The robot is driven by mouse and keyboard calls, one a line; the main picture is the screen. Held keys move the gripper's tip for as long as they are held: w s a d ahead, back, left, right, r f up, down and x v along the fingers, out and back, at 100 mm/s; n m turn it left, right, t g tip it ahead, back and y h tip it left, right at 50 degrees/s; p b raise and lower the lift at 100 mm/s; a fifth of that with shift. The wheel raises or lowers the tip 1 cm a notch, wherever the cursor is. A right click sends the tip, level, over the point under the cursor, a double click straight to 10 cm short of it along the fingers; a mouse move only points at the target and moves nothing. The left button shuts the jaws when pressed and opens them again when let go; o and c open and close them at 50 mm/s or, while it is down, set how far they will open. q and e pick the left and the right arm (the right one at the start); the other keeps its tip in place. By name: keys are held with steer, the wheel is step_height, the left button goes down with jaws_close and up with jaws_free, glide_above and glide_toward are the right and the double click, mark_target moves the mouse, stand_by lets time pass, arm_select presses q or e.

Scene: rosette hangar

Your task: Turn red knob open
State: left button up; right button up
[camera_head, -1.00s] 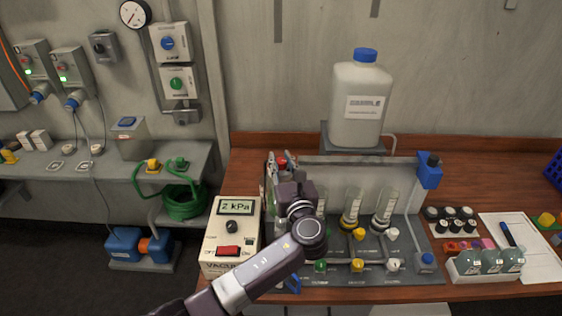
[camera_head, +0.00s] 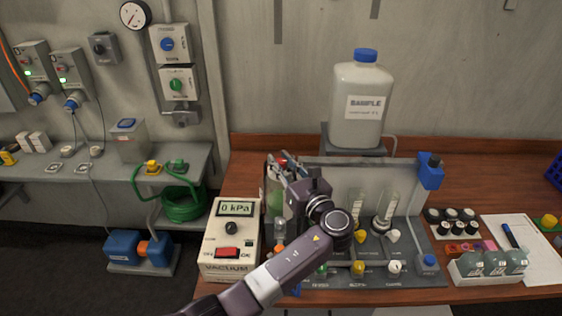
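A small orange-red knob (camera_head: 280,249) shows at the left end of the glassware rack, just right of the vacuum box; it is partly covered and its turn position cannot be read. My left arm comes in from the bottom left and crosses in front of the rack's left part. My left gripper (camera_head: 297,196) is near the rack's left end, above the knob. My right gripper is not in view.
The vacuum box (camera_head: 233,262) has a display reading 0 kPa and a red switch (camera_head: 228,253). Yellow knobs (camera_head: 358,268) and white knobs (camera_head: 393,236) sit among upright glass vessels. A sample jug (camera_head: 361,105) stands behind. Vials (camera_head: 490,264) are at right.

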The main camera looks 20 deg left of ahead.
mark_target(295, 179)
arm_select(q)
steer(key=o, duration=0.5)
steer(key=shift+s+d, duration=0.15)
steer(key=v, duration=0.7)
steer(key=shift+s, duration=0.1)
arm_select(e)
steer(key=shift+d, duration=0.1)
